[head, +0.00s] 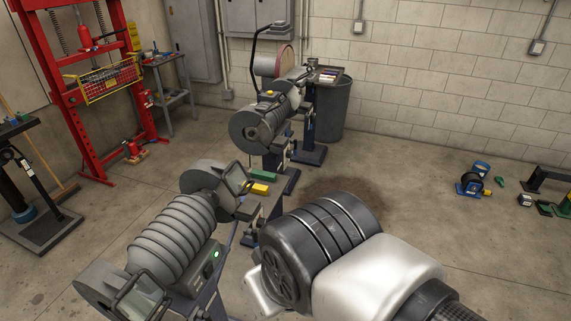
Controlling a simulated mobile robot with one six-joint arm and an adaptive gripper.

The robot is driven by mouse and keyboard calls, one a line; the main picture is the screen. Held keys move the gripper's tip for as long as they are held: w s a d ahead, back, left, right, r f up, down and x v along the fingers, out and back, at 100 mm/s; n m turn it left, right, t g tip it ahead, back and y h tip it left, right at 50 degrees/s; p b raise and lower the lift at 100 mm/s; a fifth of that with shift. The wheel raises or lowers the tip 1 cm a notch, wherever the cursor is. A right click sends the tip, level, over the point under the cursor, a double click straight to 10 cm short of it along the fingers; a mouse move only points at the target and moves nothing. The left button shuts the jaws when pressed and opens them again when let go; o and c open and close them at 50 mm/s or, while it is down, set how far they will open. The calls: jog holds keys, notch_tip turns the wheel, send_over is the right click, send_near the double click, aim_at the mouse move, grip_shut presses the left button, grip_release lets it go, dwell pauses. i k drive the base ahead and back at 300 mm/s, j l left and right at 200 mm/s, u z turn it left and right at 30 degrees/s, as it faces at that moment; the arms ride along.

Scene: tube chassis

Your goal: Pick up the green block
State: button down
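A green block (264,175) lies near the middle of the head view, beside the bench grinder in front. It is small and flat, lying just behind a yellow block (259,188). The surface under the two blocks is mostly hidden, so I cannot tell exactly what bears them. My gripper is not visible in this view. A large black and silver arm link fills the lower middle and right, to the right of and nearer than the blocks.
A grey ribbed grinding machine (172,238) stands at front left, with another machine (262,122) behind the blocks. A red press frame (78,100) stands at left, a grey bin (333,108) at the back. Small items, including a blue reel (470,186), lie on the right floor. Open floor lies between.

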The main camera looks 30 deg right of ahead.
aim_at(271, 177)
jog(key=z, duration=0.7)
jog(key=l+u, duration=0.15)
jog(key=u, duration=0.3)
jog(key=l+u, duration=0.15)
jog(key=u, duration=0.35)
jog(key=l+u, duration=0.15)
jog(key=u, duration=0.3)
jog(key=l+u, duration=0.15)
jog(key=u, duration=0.35)
jog(key=z, duration=1.7)
jog(key=i+l+u, duration=0.1)
jog(key=i+l, duration=0.2)
jog(key=i+l+u, duration=0.1)
jog(key=i+l, duration=0.2)
jog(key=i+l+u, duration=0.15)
jog(key=l, duration=0.35)
jog(key=i+l+u, duration=0.1)
jog(key=i+l, duration=0.25)
jog(key=i+l+u, duration=0.2)
jog(key=i+l, duration=0.7)
